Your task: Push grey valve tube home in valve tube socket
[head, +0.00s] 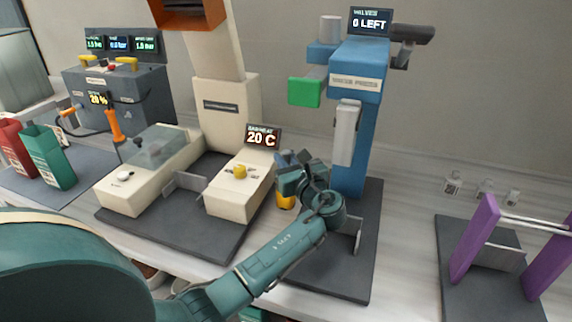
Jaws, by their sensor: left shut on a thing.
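My left gripper (290,174) is in front of the blue press (352,120), between it and the cream machine with the 20 C display. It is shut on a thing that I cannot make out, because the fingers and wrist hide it. A small yellow-orange part (286,201) shows just below the fingers; I cannot tell whether they touch it. I cannot clearly pick out the grey valve tube or the valve tube socket. My right gripper is not in view.
The cream machine (240,190) stands left of my gripper, with a yellow knob (240,171) on top. The press carries a green block (305,92) and a "0 LEFT" display (370,21). A stand with purple uprights (474,238) is at right. Bare table lies between it and the press.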

